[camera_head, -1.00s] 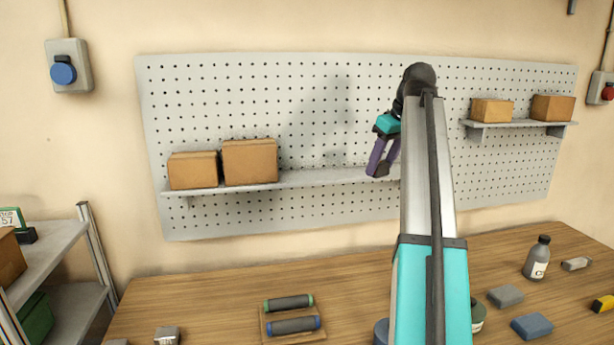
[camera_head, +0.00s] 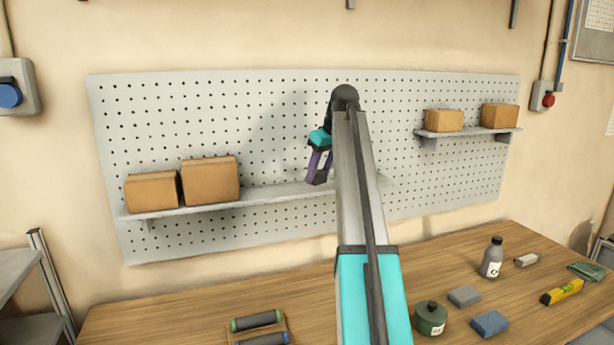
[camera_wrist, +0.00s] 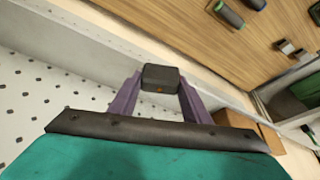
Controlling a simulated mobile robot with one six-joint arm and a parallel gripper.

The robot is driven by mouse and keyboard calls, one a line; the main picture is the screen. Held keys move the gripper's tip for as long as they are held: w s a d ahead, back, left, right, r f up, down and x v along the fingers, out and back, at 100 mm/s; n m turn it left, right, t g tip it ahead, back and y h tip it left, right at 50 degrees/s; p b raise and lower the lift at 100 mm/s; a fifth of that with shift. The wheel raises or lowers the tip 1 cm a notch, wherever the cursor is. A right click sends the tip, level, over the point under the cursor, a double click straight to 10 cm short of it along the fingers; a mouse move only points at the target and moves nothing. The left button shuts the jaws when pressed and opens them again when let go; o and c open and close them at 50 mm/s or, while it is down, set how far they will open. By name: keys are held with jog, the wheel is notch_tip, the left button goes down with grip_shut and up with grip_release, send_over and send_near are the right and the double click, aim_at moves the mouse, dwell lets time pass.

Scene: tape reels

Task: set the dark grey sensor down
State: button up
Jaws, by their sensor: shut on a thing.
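The dark grey sensor (camera_wrist: 161,77) is a small block with a faint orange mark. My gripper (camera_wrist: 160,88) is shut on it, one purple finger on each side. In the head view my gripper (camera_head: 319,166) is small, up in front of the pegboard by the middle of the long shelf (camera_head: 265,194). The sensor (camera_head: 321,177) shows there as a dark patch at the fingertips. I cannot tell the gap between sensor and shelf.
Two cardboard boxes (camera_head: 211,180) stand on the shelf's left part. A higher shelf (camera_head: 470,131) at right holds two more. The wooden bench (camera_head: 230,302) below carries a green tin (camera_head: 430,318), a bottle (camera_head: 491,258), a yellow level (camera_head: 562,291) and a rack of rollers. My arm hides the bench's middle.

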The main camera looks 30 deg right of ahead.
jog(key=w+p, duration=0.1)
jog(key=w, duration=0.3)
jog(key=shift+w+f, duration=0.25)
jog(key=shift+w, duration=0.2)
jog(key=shift+w, duration=0.1)
jog(key=shift+w+a+p, duration=0.1)
jog(key=shift+w+p, duration=0.35)
jog(key=shift+w, duration=0.15)
jog(key=shift+s+f+p, duration=0.15)
jog(key=shift+f+p, duration=0.4)
jog(key=shift+f, duration=0.4)
jog(key=shift+f+p, duration=0.3)
jog(key=shift+f, duration=0.55)
jog(key=shift+f, duration=0.1)
jog(key=o, duration=1)
jog(key=shift+o, duration=0.2)
